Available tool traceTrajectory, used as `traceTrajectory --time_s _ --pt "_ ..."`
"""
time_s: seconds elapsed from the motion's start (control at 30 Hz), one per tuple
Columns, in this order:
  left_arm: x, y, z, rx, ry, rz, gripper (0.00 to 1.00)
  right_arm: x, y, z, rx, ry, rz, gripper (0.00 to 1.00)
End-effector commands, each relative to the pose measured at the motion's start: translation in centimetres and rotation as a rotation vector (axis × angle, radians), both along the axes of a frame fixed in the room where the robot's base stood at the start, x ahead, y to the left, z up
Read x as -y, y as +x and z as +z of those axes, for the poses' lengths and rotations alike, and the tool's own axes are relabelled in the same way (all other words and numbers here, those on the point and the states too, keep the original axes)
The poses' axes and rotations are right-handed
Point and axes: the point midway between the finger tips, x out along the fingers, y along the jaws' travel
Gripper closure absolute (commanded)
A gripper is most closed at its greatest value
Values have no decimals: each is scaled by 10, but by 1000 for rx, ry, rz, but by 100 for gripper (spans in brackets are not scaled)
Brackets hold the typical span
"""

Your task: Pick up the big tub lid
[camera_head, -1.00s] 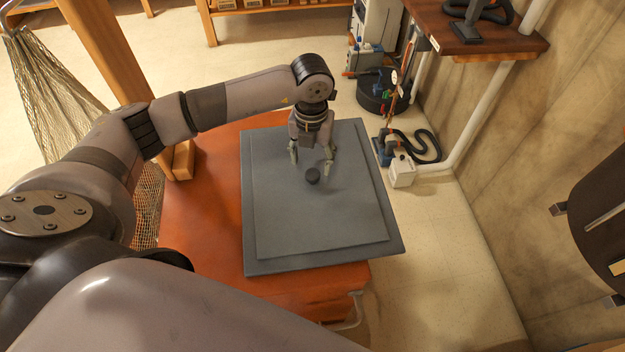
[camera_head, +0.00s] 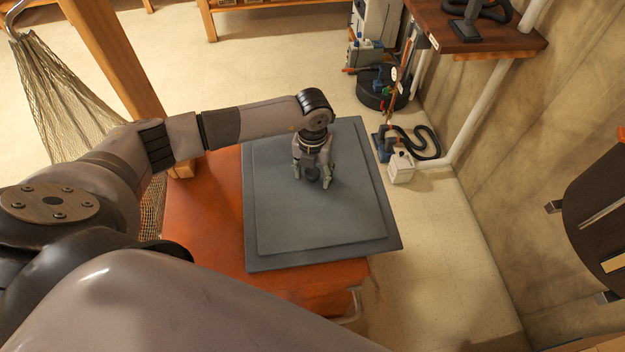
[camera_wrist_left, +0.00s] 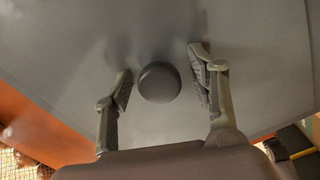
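The big tub lid (camera_head: 322,225) is a flat grey square panel with a raised inner step. It lies on an orange-red tub or box in the middle of the head view. A small dark round knob (camera_wrist_left: 159,82) stands on the lid. My left gripper (camera_head: 312,183) is over the knob, pointing down. In the left wrist view its two fingers (camera_wrist_left: 160,85) are open, one on each side of the knob, with a gap on both sides. In the head view the gripper partly hides the knob. My right gripper does not show.
The orange-red surface (camera_head: 200,215) shows left of and below the lid. A wooden post (camera_head: 115,55) and a hanging net (camera_head: 60,90) stand at the left. A white container (camera_head: 401,168) and a black hose (camera_head: 425,145) are on the floor to the right.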

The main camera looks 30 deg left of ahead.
Motion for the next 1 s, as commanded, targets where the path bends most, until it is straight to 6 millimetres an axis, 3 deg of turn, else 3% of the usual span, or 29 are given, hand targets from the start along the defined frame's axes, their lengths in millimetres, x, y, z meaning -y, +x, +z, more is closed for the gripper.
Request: traceTrajectory --time_s 0.73,1.0 --pt "0 0 1 0 0 1 99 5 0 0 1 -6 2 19" --pt "0 1 1 1 -1 1 100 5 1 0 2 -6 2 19"
